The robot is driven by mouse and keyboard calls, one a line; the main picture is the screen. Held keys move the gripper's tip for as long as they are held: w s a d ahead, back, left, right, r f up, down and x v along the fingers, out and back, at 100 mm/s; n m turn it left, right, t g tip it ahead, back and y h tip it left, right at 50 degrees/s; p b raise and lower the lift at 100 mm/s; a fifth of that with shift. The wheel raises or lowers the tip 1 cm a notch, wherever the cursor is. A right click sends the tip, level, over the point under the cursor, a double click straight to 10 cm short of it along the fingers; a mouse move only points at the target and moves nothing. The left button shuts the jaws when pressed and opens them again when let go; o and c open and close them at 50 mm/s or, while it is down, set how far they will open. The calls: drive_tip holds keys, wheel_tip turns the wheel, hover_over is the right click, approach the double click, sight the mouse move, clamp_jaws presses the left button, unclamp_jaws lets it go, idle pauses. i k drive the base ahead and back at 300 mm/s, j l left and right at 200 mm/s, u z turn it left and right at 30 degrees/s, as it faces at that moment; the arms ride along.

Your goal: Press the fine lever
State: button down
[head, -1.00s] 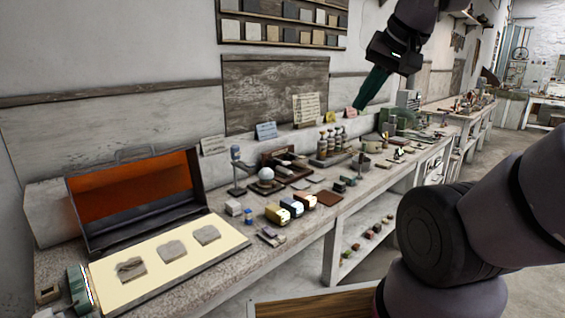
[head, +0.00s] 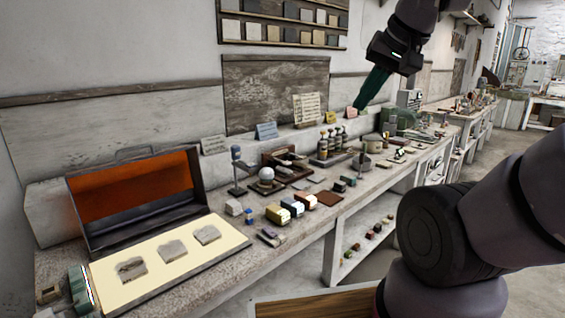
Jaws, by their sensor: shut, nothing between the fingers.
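My gripper (head: 372,90) is shut and empty. Its green fingers point down and to the left, high above the back of the long bench (head: 215,290), apart from everything on it. Several upright pieces with dark tops (head: 323,146) stand in a row on the bench, below and left of the gripper; they may be levers or bottles. I cannot tell which thing is the fine lever; no label is readable at this size. A pale plaster sphere (head: 266,174) sits on a dark stand left of them.
An open case with an orange lid lining (head: 135,198) and a cream tray (head: 225,252) fills the bench's left end. Several coloured blocks (head: 292,208) lie near the front edge. Small cards (head: 266,131) stand along the back ledge. A round pot (head: 372,143) stands farther right.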

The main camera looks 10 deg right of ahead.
sight(287, 162)
drive_tip(key=i+l, duration=1)
drive_tip(key=i+j+u, duration=0.05)
drive_tip(key=i, duration=0.1)
